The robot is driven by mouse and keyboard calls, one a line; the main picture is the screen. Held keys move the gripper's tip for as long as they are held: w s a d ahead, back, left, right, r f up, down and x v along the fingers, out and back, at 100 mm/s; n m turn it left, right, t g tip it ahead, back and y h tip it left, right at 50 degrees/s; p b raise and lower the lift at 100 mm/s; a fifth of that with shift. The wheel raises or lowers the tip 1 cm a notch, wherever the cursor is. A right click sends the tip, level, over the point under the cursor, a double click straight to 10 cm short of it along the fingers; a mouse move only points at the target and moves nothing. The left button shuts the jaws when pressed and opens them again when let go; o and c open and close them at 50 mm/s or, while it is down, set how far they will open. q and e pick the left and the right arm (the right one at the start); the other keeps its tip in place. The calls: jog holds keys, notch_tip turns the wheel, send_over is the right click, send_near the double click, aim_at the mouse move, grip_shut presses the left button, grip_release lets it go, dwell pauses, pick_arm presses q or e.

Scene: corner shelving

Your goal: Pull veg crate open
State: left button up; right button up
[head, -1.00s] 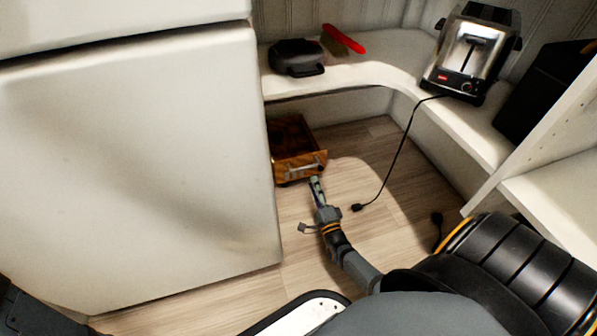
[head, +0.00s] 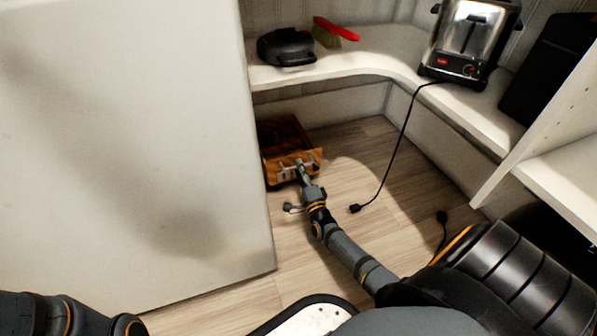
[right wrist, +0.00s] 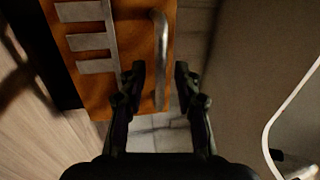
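The veg crate (head: 314,157), an orange-brown wooden box, sits on the floor under the low corner shelf, beside the white cabinet. Its front carries a metal handle, seen in the right wrist view (right wrist: 161,60). My right gripper (head: 301,166) is at the crate front. In the right wrist view its two fingers (right wrist: 159,78) are apart, with the handle bar between them and visible gaps on both sides. The crate's left side is partly hidden by the cabinet. My left arm shows at the lower left, but its gripper is out of view.
The white cabinet (head: 130,150) stands close on the left. A toaster (head: 470,40) on the shelf (head: 375,58) has a cord (head: 396,145) hanging to the floor right of my arm. Bare floor (head: 365,165) lies right of the crate.

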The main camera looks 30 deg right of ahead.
jog(key=shift+x, duration=0.8)
grip_shut()
